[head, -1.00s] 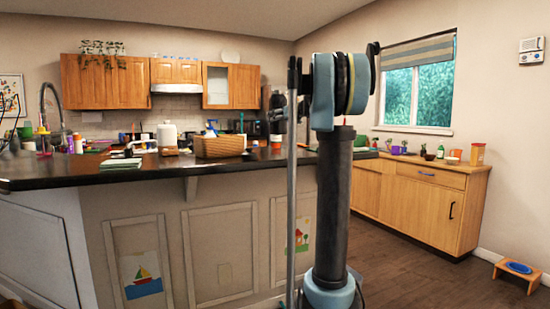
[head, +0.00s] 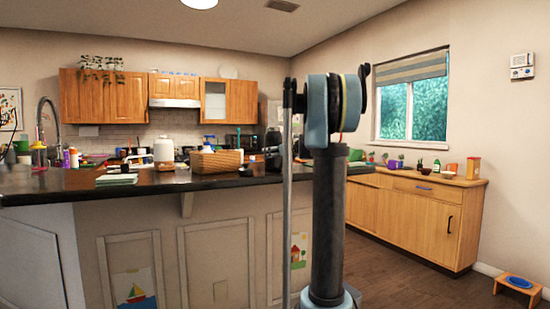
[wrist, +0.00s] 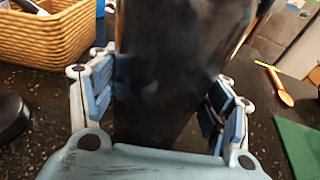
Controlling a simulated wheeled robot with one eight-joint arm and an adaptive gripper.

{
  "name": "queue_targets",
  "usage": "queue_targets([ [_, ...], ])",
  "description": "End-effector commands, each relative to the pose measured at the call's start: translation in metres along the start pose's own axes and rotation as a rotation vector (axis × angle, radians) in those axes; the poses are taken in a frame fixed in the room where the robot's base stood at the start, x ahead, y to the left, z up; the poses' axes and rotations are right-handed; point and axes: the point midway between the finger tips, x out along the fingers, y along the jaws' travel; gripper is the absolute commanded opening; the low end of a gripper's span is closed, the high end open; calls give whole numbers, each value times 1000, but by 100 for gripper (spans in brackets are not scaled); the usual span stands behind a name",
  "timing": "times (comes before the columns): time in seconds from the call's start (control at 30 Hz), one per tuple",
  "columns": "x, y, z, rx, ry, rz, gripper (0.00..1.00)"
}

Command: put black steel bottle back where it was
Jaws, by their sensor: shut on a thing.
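The black steel bottle (wrist: 165,60) fills the middle of the wrist view, dark and blurred, with its top cut off by the frame's upper edge. My gripper (wrist: 165,95) is shut on it, with blue finger pads at its left and right sides. The speckled dark counter (wrist: 50,145) shows around it. I cannot tell whether the bottle's base touches the counter. In the head view my arm column stands in front, and I cannot clearly make out the gripper or bottle there.
A wicker basket (wrist: 60,35) is close to the left of the bottle, and a dark round object (wrist: 12,118) lies below it. An orange spoon (wrist: 282,92) and a green flat item (wrist: 300,145) lie to the right. The counter (head: 150,184) holds many other items.

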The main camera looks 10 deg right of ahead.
Motion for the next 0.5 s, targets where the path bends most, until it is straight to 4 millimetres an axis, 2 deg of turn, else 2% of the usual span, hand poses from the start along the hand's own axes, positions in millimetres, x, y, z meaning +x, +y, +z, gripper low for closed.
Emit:
queue_targets([
  [0.27,0,0,-2,1,-1,0,16],
  [0.3,1,0,-3,0,0,0,73],
  [0.4,1,0,-2,0,0,0,91],
  [0.5,1,0,-2,0,0,0,91],
])
